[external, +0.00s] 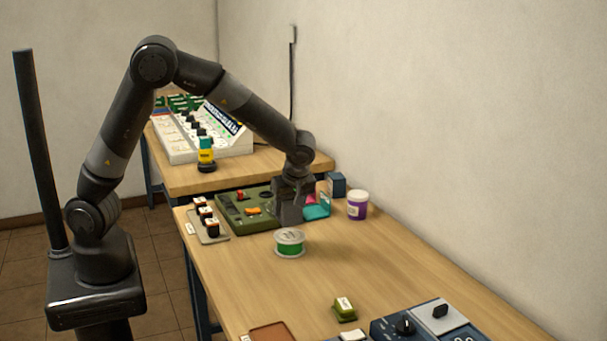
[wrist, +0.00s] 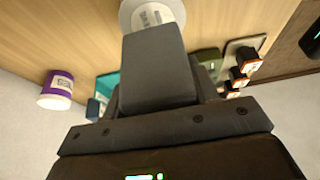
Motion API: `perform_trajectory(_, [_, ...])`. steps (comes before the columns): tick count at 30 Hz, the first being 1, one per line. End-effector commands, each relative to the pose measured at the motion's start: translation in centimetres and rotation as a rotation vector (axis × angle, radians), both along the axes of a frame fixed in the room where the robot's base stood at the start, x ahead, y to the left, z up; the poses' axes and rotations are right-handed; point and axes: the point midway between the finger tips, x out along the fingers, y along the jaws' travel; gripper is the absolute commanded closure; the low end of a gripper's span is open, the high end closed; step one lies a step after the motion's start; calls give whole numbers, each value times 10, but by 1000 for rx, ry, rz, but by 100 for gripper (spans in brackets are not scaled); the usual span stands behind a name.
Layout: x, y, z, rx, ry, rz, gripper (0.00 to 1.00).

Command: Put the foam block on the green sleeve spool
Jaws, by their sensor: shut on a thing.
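The green sleeve spool (external: 289,246) stands upright on the near bench, with white flanges and a green winding. Its pale labelled top (wrist: 130,10) shows at the upper edge of the wrist view, partly behind my near finger. My gripper (external: 288,213) is shut and points down, behind the spool and apart from it, beside the olive panel. The wrist view shows my gripper (wrist: 154,65) with its broad grey finger hiding what is between the jaws. The foam block cannot be made out clearly. A small pink patch (external: 309,199) shows just right of my fingers; I cannot tell whether it is held.
An olive panel (external: 233,217) and a teal tray (external: 319,211) lie close around my gripper. A purple-and-white tub (external: 357,205) and a dark blue box (external: 337,184) stand to the right. The bench (external: 335,260) right of the spool is clear.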

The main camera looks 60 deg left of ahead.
Motion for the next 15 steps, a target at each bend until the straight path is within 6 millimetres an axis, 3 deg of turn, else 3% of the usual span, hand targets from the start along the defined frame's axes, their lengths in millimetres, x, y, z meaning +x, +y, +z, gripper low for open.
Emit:
perform_trajectory(9, [0, 1, -37, 1, 4, -1, 68])
perform_trajectory(15, [0, 0, -40, 0, 0, -1, 68])
